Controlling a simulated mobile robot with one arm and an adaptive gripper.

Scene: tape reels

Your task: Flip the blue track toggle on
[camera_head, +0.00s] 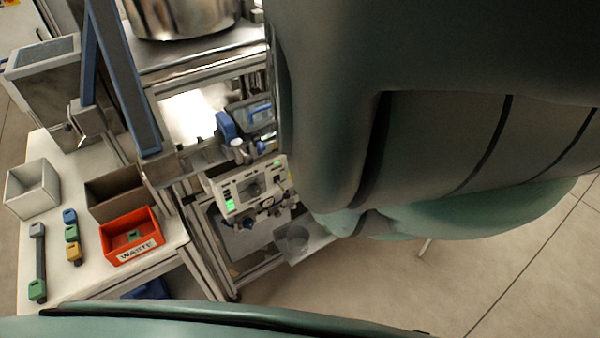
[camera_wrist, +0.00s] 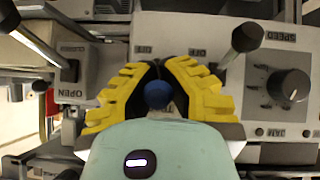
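The blue round knob of the track toggle (camera_wrist: 158,94) shows in the wrist view, between the yellow and black fingers of my gripper (camera_wrist: 158,75). The fingers close in on both sides of the knob and their tips come near each other beyond it. The toggle's stem and base are hidden by the fingers, so I cannot read which way it points. In the head view my arm covers the gripper and the toggle.
In the wrist view, dark-knobbed levers stand at left (camera_wrist: 40,86) and right (camera_wrist: 247,37), near a speed dial (camera_wrist: 288,86). In the head view, a red waste bin (camera_head: 130,232) sits on the left bench, beside a machine with a lit screen (camera_head: 249,187).

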